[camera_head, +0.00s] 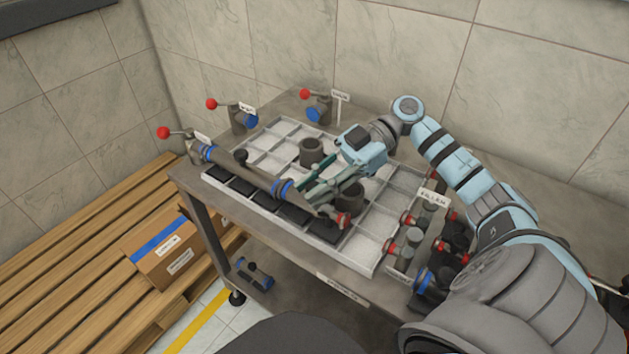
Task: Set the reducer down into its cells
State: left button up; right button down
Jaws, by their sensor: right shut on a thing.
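The reducer appears to be the long grey tapered tube (252,177) with blue bands and a red end. It lies diagonally across the front left part of a light grey divided tray (366,253). My right gripper (305,190) reaches in from the right and is shut on the tube near its middle blue band. The tube is over several cells with dark bottoms; I cannot tell whether it touches the tray or hangs just above it. The cells right under it are partly hidden. My left gripper is not in view.
Short dark grey cylinders stand in the tray, one (311,151) behind the gripper and one (348,196) under it. Red-handled valves (240,115) stand at the back left. Red-and-grey fittings (406,250) crowd the right side. A cardboard box (165,258) sits on wooden slats.

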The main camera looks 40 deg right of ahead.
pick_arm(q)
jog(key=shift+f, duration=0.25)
pick_arm(e)
jog(key=shift+f, duration=0.3)
pick_arm(q)
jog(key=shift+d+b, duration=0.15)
jog(key=shift+b, duration=0.15)
pick_arm(e)
jog(key=shift+f, duration=0.15)
jog(key=c, duration=1.2)
grip_release()
jog(key=shift+c, duration=0.2)
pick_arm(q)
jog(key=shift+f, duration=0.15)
pick_arm(e)
jog(key=v, duration=1.2)
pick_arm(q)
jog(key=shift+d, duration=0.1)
